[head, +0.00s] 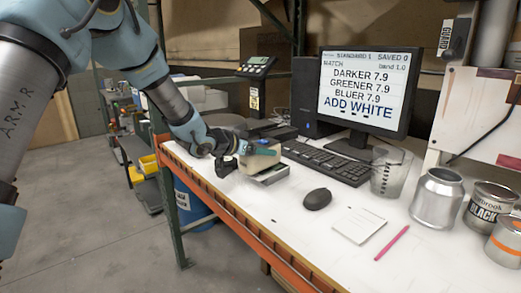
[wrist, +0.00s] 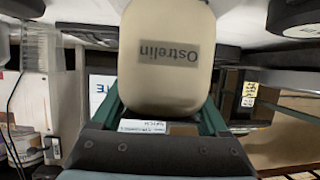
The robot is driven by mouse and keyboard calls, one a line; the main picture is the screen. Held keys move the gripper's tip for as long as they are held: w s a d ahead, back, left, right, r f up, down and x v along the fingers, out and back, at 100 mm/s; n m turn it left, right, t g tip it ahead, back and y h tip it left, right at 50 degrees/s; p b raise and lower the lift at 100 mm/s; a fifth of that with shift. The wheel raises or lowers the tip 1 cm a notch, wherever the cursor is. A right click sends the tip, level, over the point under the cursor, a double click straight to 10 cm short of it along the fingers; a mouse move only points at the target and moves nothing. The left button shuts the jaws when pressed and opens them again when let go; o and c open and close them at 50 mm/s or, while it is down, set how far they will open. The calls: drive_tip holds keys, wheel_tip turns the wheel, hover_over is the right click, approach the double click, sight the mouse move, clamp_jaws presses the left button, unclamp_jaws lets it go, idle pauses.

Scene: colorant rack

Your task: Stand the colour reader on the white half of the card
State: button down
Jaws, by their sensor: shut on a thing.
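My gripper (head: 262,149) is over the left part of the bench, shut on a cream, rounded block, the likely colour reader (head: 256,163). In the wrist view the reader (wrist: 167,80) fills the space between the fingers of my gripper (wrist: 165,112), and its dark label reads "Ostrelin" upside down. A flat grey-and-silver thing (head: 271,176) is just below and to the right of the reader; I cannot tell if they touch. A pale sheet (head: 359,226) with faint marks lies at the front of the bench. I cannot make out a clearly two-toned card.
A keyboard (head: 326,163), mouse (head: 317,199) and monitor (head: 367,92) stand to the right of my gripper. A clear beaker (head: 388,172), silver can (head: 437,196), paint tins (head: 488,206) and pink pencil (head: 392,243) are farther right. Bare bench lies around the mouse.

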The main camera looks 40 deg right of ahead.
unclamp_jaws()
drive_tip(key=shift+f, duration=0.1)
drive_tip(key=shift+a+r, duration=0.15)
drive_tip(key=shift+r, duration=0.05)
drive_tip(key=b+v, duration=0.1)
drive_tip(key=v, duration=1)
drive_tip(key=shift+a+r+b, duration=0.2)
drive_tip(key=shift+a+b, duration=0.1)
